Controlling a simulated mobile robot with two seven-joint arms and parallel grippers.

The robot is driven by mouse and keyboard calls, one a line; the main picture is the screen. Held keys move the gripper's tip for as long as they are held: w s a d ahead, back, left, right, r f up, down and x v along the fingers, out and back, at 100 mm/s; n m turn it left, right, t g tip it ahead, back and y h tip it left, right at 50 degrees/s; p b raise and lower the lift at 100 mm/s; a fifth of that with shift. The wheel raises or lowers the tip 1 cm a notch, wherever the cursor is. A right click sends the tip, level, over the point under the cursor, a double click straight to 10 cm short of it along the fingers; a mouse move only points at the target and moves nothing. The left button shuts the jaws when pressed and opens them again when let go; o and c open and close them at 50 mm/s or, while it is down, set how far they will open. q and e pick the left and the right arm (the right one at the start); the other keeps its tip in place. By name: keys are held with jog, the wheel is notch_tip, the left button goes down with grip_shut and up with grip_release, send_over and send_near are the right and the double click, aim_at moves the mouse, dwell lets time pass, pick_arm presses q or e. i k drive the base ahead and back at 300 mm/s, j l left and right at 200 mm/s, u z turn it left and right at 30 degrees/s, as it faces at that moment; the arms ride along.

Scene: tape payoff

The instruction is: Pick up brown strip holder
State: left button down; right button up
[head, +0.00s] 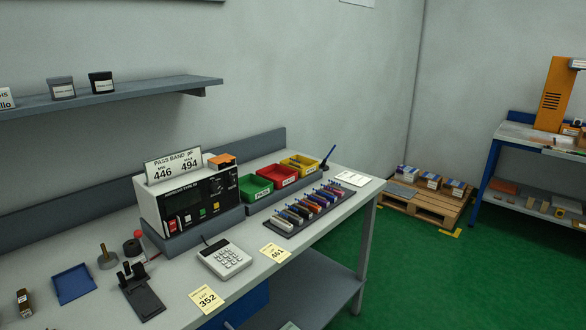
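A dark rack (285,233) lies near the front edge of the grey workbench (255,262). A row of several slim coloured holders (312,207) stands in it, each with a blue tip. White, dark, orange, red and purple ones show. They are small and close together, so I cannot tell for certain which one is brown. A small brown and black item (24,302) stands at the far left of the bench; I cannot tell what it is. Neither of my grippers shows in the head view.
A black fixture (142,296) and blue tray (74,284) are left. Green floor (420,270) is clear at right, before a pallet (428,207).

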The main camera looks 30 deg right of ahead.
aim_at(295, 165)
jog(key=l+u, duration=0.1)
jog(key=u, duration=0.25)
jog(key=l+u, duration=0.15)
jog(key=u, duration=0.2)
jog(key=l+u, duration=0.25)
jog(key=l, duration=0.2)
jog(key=l+u, duration=0.3)
jog(key=l, duration=0.6)
jog(key=k+l+u, duration=0.15)
jog(key=l, duration=0.8)
jog(key=k+l+u, duration=0.15)
jog(key=l, duration=0.3)
